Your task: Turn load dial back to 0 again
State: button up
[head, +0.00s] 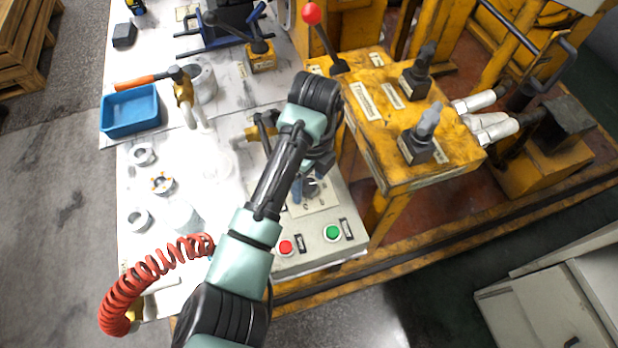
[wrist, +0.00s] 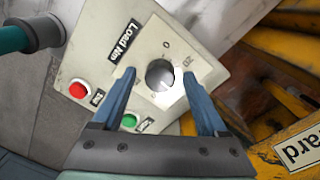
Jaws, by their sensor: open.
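The load dial (wrist: 160,76) is a round grey metal knob on a pale panel plate, beside the label "Load Nm" (wrist: 122,42). The marks "0" and "20" show on the plate near it. I cannot tell for sure which mark the dial points to. My gripper (wrist: 159,73) is open in the wrist view, with one blue finger on each side of the dial and gaps to the knob. In the head view my gripper (head: 306,190) is over the control box (head: 312,258), and my arm and fingers largely hide the dial.
A red button (head: 286,247) and a green button (head: 332,233) sit on the same box. A yellow lever stand (head: 385,120) rises close to the right. A red coiled hose (head: 150,275), a blue tray (head: 130,110) and metal rings (head: 140,219) are to the left.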

grip_shut()
jog(key=shift+r+p, duration=0.1)
jog(key=shift+p, duration=0.25)
